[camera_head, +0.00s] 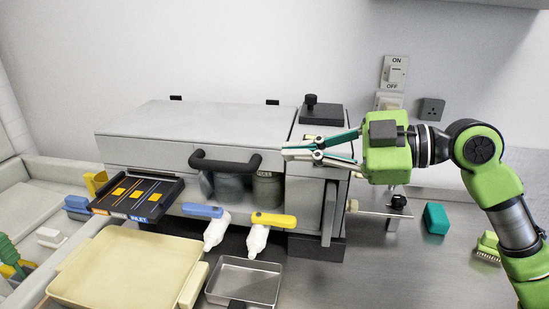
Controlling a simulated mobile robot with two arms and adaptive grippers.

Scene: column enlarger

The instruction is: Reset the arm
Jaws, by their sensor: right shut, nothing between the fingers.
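My right arm (485,150) comes in from the right side of the head view. My right gripper (290,151) points left, with its fingers shut and nothing between them. Its fingertips appear in front of the upper right part of a grey cabinet (180,150) with a black curved handle (225,163). I cannot tell whether the fingertips touch the cabinet. A grey box-like unit with a black top and knob (322,112) stands just behind the gripper. My left gripper is not in view.
A cream tray (130,265) and a small metal tray (262,285) lie in front. A black rack (138,196) sits left.

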